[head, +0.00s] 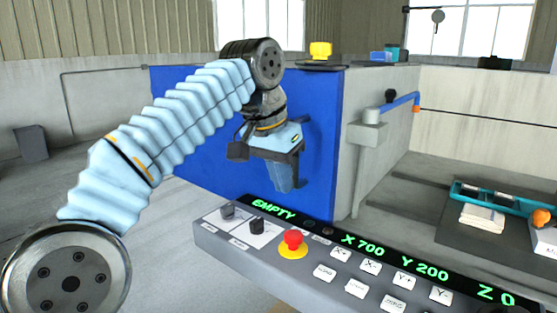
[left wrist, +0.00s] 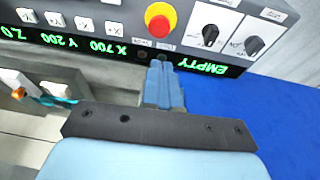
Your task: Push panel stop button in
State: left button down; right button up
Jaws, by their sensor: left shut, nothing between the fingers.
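The stop button (head: 292,239) is a red mushroom head on a yellow ring, standing out of the grey control panel (head: 212,240) in the head view. In the left wrist view the stop button (left wrist: 158,24) is at the top middle, upside down. My left gripper (head: 284,188) is shut and empty, with its light blue fingers pointing down beyond the panel's far edge. In the left wrist view the left gripper's fingertips (left wrist: 160,66) lie just below the button in the picture, apart from it. My right gripper is not in view.
Two black knobs (head: 257,226) sit left of the button, and several white keys (head: 370,266) sit to its right. A green-lit display (head: 410,264) runs along the panel's far edge. A blue machine wall (head: 220,145) stands behind my left gripper.

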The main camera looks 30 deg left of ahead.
pick_arm(q)
jog(key=shift+v, duration=1.7)
